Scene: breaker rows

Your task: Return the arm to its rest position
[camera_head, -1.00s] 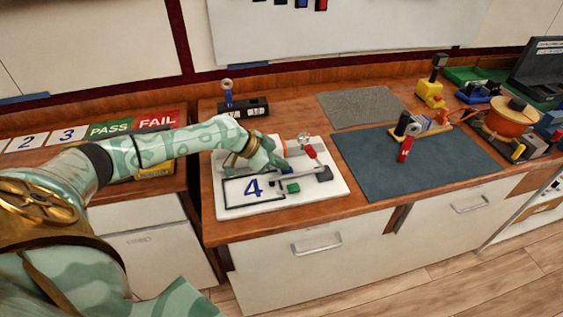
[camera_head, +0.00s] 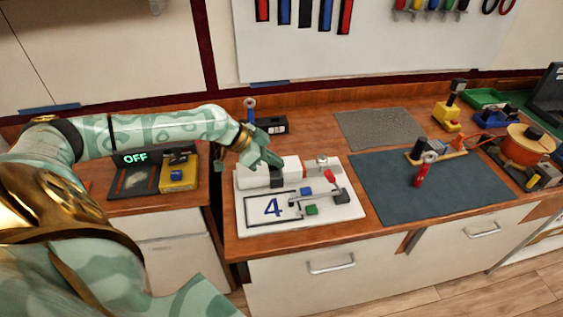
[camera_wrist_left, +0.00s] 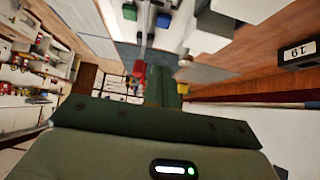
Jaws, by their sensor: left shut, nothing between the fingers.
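My left arm comes in from the left in the head view, raised across the left counter. Its green gripper (camera_head: 276,162) hangs over the back left part of a white board (camera_head: 335,221) marked with a 4. The gripper is shut and empty. In the left wrist view the dark green fingers (camera_wrist_left: 163,88) are together with nothing held. Part of the board's back is hidden behind the gripper. My right gripper is in neither view.
An OFF display (camera_head: 136,158) and a yellow box (camera_head: 179,174) stand on the left counter below my forearm. A black box (camera_head: 271,124) stands behind the gripper. A dark blue mat (camera_head: 450,192) with a red-handled tool (camera_head: 423,172) lies to the right.

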